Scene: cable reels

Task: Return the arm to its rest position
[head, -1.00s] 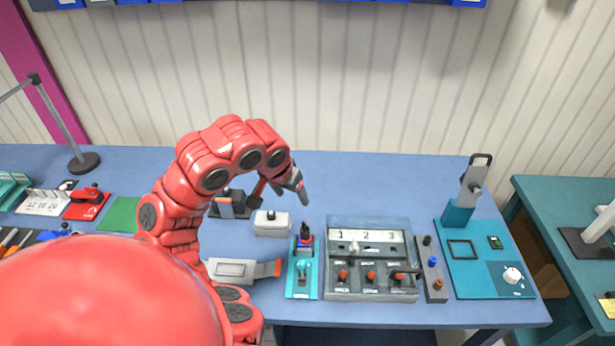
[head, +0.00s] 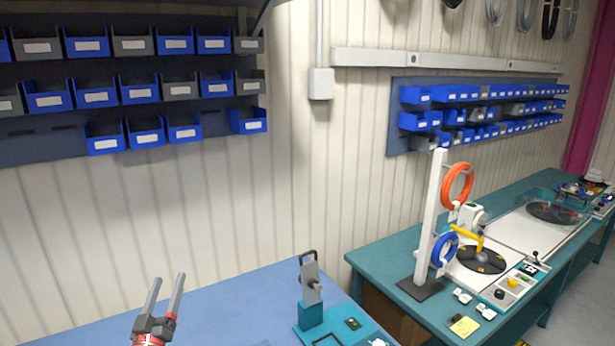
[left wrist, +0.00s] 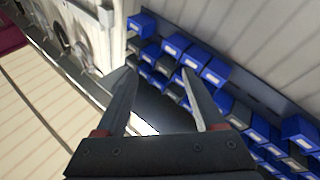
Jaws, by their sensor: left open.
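My left gripper (head: 165,298) shows at the lower left of the head view, fingers pointing up above the blue table (head: 225,312). Its two fingers are apart, with nothing between them. In the left wrist view the same gripper (left wrist: 155,88) shows its two grey fingers spread and empty, with wall bins beyond them. Most of the left arm is below the head view's edge. My right gripper is not in view.
A teal and grey upright device (head: 311,300) stands on the blue table. A teal table (head: 385,262) at right carries a white post (head: 431,215) with orange and blue cable coils. Blue bins (head: 140,92) hang on the wall. The space around the gripper looks clear.

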